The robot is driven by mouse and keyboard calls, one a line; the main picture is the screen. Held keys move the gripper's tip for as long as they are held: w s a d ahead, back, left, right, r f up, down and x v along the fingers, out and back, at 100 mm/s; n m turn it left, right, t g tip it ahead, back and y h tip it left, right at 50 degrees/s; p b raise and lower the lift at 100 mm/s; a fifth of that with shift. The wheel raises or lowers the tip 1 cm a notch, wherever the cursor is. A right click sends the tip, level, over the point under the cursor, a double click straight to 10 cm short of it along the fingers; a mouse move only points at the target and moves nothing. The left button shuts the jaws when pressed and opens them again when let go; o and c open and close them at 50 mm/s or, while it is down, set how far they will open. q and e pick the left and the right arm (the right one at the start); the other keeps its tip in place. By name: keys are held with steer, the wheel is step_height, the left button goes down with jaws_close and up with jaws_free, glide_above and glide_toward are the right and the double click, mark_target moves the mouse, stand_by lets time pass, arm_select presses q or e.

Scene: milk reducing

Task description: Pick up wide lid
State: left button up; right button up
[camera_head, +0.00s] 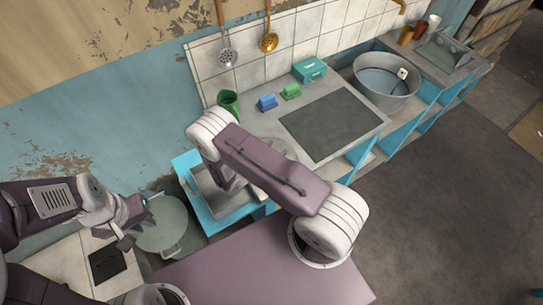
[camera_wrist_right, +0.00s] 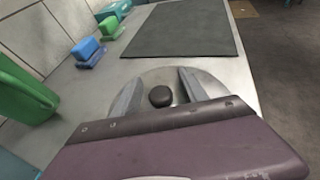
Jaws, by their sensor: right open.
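The wide lid (camera_wrist_right: 148,79) is a round metal disc with a dark knob (camera_wrist_right: 160,96), lying on the grey counter in the right wrist view. My right gripper (camera_wrist_right: 160,88) is open. Its two fingers stand on either side of the knob, apart from it. The near part of the lid is hidden by the gripper body. In the head view my right arm covers most of the lid and the right gripper. My left gripper (camera_head: 133,222) is at the left rim of a wide metal pot (camera_head: 168,228); I cannot tell whether its fingers are shut on it.
A green cup (camera_head: 229,102), a blue block (camera_head: 267,103) and a green block (camera_head: 291,92) stand near the wall. A dark flat panel (camera_head: 333,123) lies on the counter to the right. Further right is a large metal basin (camera_head: 386,82). Ladles hang above.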

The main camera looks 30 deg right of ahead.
steer(key=shift+w+d+f, duration=0.25)
steer(key=shift+d+f, duration=0.05)
steer(key=shift+d, duration=0.25)
steer(key=shift+a+r, duration=0.1)
steer(key=shift+a, duration=0.05)
steer(key=shift+c, duration=1.2)
jaws_close()
